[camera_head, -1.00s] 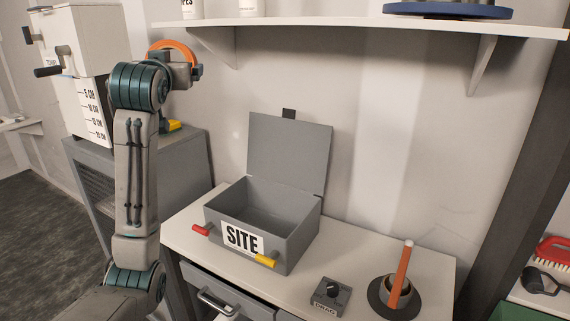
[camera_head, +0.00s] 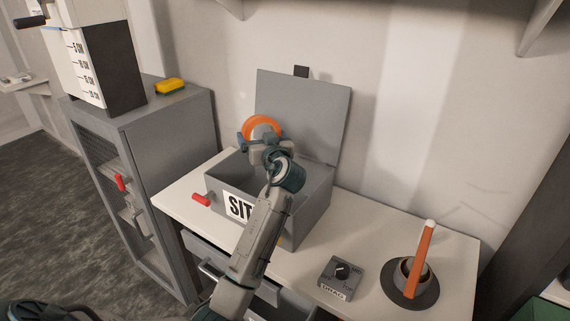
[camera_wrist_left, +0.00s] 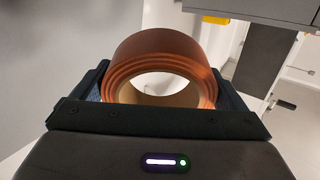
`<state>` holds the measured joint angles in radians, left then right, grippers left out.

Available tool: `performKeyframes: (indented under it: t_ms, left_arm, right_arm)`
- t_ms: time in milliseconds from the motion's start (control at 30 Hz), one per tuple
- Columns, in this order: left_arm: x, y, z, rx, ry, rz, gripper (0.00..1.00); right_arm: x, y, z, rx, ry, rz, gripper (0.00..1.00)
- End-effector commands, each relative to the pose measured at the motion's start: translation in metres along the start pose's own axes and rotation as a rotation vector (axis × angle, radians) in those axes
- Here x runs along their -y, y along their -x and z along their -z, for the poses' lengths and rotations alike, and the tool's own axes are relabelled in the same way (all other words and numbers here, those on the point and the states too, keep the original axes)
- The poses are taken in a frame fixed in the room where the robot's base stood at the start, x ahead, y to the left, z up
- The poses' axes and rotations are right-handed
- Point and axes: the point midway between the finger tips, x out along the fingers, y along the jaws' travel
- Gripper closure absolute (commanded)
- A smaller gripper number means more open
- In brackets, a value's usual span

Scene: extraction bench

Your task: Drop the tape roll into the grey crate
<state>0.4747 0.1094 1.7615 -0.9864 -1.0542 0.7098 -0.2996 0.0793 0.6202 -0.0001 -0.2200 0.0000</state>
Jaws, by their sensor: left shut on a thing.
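The tape roll (camera_head: 261,126) is orange with a pale core. My left gripper (camera_head: 262,146) is shut on it and holds it upright above the grey crate. In the left wrist view the tape roll (camera_wrist_left: 163,62) sits between the two dark jaws. The grey crate (camera_head: 318,200) stands on the white bench with its lid (camera_head: 303,112) raised at the back and a "SITE" label on its front. My left arm hides part of the crate's front and its opening. My right gripper is not in view.
A grey dial box (camera_head: 341,277) and a dark round holder with an orange stick (camera_head: 422,258) stand right of the crate. A grey cabinet (camera_head: 165,130) with a yellow block (camera_head: 170,86) on top stands to the left. An open drawer is below the bench.

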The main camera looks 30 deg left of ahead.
Motion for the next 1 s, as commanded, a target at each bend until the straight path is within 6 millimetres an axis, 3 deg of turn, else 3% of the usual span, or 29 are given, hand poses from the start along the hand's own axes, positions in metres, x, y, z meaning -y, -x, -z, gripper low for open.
performKeyframes:
  t_ms: [600,967,1000]
  left_arm:
    - [-0.004,0.001,-0.058,0.0,-0.001,0.003,0.31]
    - [-0.004,0.001,-0.062,0.0,0.0,0.003,0.31]
    - [-0.004,0.001,-0.062,0.0,0.0,0.003,0.0]
  right_arm:
    - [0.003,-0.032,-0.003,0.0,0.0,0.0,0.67]
    - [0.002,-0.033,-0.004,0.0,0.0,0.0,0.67]
    - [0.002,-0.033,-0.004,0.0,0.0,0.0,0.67]
